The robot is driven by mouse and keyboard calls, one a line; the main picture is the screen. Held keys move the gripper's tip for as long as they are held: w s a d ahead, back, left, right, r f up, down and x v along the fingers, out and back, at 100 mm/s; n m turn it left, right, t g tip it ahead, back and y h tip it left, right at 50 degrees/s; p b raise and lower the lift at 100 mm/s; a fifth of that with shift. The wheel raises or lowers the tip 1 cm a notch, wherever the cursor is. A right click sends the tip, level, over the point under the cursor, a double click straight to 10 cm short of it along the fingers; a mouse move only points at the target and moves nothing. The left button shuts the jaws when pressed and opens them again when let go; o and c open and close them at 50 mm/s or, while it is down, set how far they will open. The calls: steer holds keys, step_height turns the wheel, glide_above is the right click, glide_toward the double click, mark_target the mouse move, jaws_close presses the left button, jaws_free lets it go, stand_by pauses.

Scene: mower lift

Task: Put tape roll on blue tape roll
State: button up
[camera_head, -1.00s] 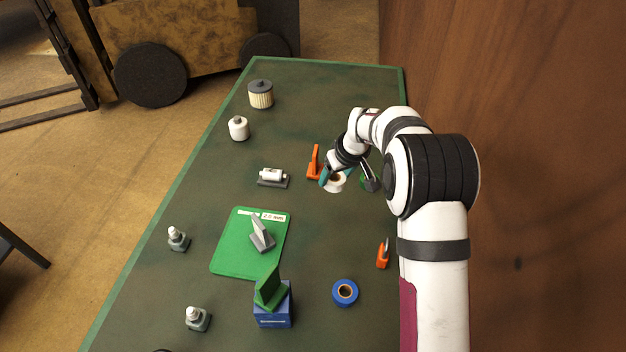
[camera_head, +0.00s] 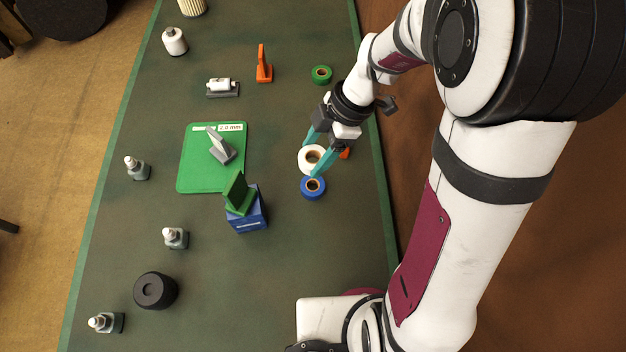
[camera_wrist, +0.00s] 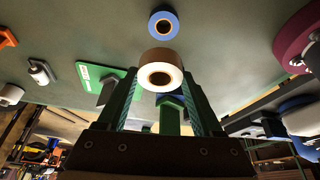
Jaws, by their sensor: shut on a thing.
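The white tape roll (camera_head: 303,158) with a tan core is between the teal fingers of my gripper (camera_head: 314,156). My gripper is shut on it. In the wrist view, the tape roll (camera_wrist: 160,58) sits at the tips of my gripper (camera_wrist: 162,84). The blue tape roll (camera_head: 313,194) lies flat on the table, just below the held roll in the head view. In the wrist view, the blue tape roll (camera_wrist: 157,15) shows whole beyond the held one, with a small gap. The held roll's exact height above the table is hard to tell.
A blue box with a green angled piece (camera_head: 243,198) stands left of the rolls. An orange part (camera_head: 345,153) is partly hidden behind my gripper. A green tape roll (camera_head: 321,75) lies farther back. A green mat (camera_head: 190,165) lies left. The green table (camera_head: 290,265) is bare below the blue roll.

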mark_target(309, 186)
step_height(309, 186, down, 9)
steer(key=shift+s+f, duration=0.1)
steer(key=shift+f, duration=0.1)
steer(key=shift+f, duration=0.1)
steer(key=o, duration=1.5)
steer(key=s+v, duration=0.1)
steer(key=v, duration=0.7)
steer(key=s+r+m+h, duration=0.1)
steer(key=s+r+m, duration=0.2)
steer(key=s+m, duration=0.3)
steer(key=s+d+r+m+h, duration=0.1)
steer(key=s+r+m, duration=0.3)
steer(key=m, duration=0.7)
steer(key=s+r+m, duration=0.4)
steer(key=s+m, duration=0.3)
steer(key=m, duration=0.1)
steer(key=shift+s+d+r+m+t+h, duration=0.1)
steer(key=shift+s+d+m+t+h, duration=0.2)
steer(key=shift+s+m+h, duration=0.1)
